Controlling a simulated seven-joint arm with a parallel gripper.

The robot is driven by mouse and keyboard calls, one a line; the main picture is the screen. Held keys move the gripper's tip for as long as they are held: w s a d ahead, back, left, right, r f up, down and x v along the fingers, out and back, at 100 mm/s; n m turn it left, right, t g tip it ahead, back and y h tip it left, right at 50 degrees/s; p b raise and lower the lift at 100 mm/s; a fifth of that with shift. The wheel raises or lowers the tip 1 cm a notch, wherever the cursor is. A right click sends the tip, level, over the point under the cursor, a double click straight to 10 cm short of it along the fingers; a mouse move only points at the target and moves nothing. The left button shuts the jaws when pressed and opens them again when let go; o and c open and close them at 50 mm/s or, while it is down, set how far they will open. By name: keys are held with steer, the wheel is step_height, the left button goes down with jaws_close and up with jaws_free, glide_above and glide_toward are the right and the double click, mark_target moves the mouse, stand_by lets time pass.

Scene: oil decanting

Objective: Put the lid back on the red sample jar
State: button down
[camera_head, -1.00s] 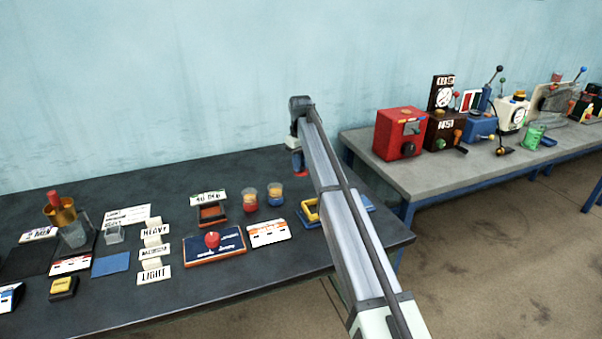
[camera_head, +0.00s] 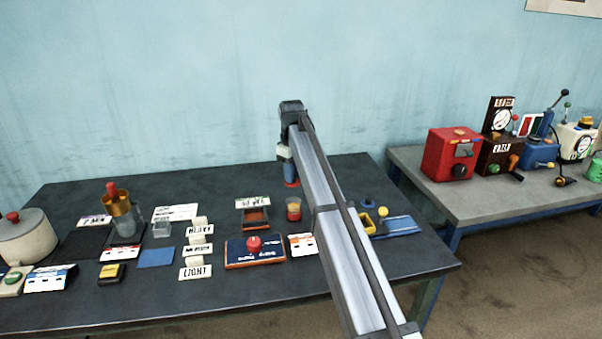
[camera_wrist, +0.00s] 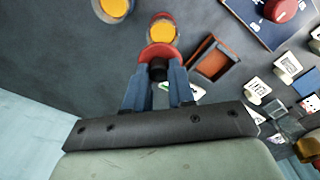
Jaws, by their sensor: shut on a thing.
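My gripper (camera_wrist: 157,92) is shut on the black knob of a red lid (camera_wrist: 157,52); in the head view the lid (camera_head: 291,184) hangs below my gripper (camera_head: 288,168). The red sample jar (camera_head: 294,212) stands open on the dark table, just below the lid. In the wrist view the red jar (camera_wrist: 162,33) shows orange-yellow contents and is partly overlapped by the lid. The lid looks apart from the jar in the head view. Another jar with a blue side (camera_wrist: 115,9) stands beside it in the wrist view; my arm hides it in the head view.
A red-framed tray (camera_head: 255,216) and a blue board with a red knob (camera_head: 254,251) lie left of the jar. A blue round piece (camera_head: 367,203) and a yellow frame (camera_head: 366,224) lie right of my arm. Labelled blocks and a beaker stand further left.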

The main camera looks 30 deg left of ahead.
steer(key=n, duration=0.5)
steer(key=shift+s+d, duration=0.2)
steer(key=shift+d, duration=0.05)
steer(key=n, duration=0.7)
steer(key=shift+s+d, duration=0.1)
steer(key=shift+f, duration=0.15)
steer(key=shift+f, duration=3)
steer(key=shift+f, duration=0.15)
steer(key=c, duration=0.9)
jaws_free()
steer(key=shift+o, duration=0.5)
